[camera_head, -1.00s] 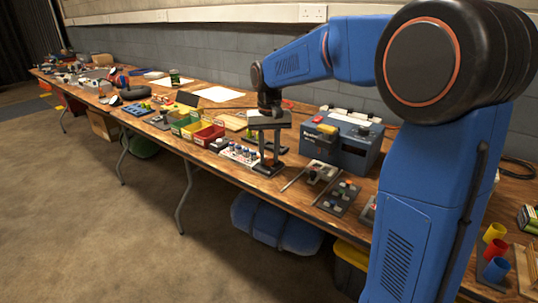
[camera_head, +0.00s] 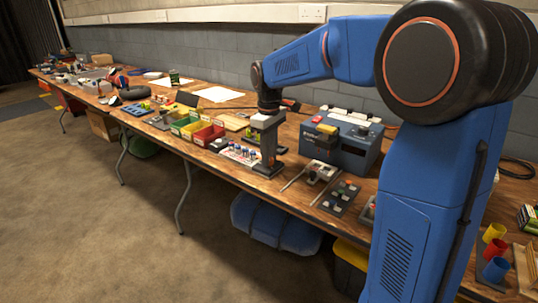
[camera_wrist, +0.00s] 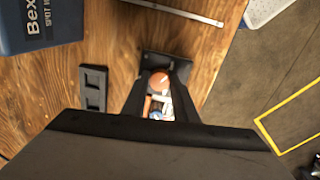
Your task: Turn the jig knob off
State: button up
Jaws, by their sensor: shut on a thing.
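An orange rounded part (camera_wrist: 158,79), which looks like the jig knob, shows between my fingers in the wrist view. It sits over a black base plate (camera_wrist: 176,66) on the wooden bench. My gripper (camera_wrist: 160,92) points down and is shut on it; the fingers stand on either side, and small white and blue parts show behind it. In the head view my gripper (camera_head: 268,160) is over the bench's front part, seen nearly edge-on. The knob is hidden there by my fingers, and its pointer setting cannot be read.
A blue box-shaped machine (camera_head: 341,143) stands just right of my gripper. A panel of small switches (camera_head: 341,197) lies in front of it. Red, green and yellow bins (camera_head: 207,134) and a white rack (camera_head: 239,155) are to the left. The bench's front edge is close.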

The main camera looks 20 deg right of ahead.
jog(key=shift+n, duration=0.5)
dwell(0.3)
jog(key=o, duration=1.1)
jog(key=shift+c, duration=0.2)
jog(key=shift+r, duration=0.1)
notch_tip(320, 180, up, 17)
jog(key=shift+s+r, duration=0.1)
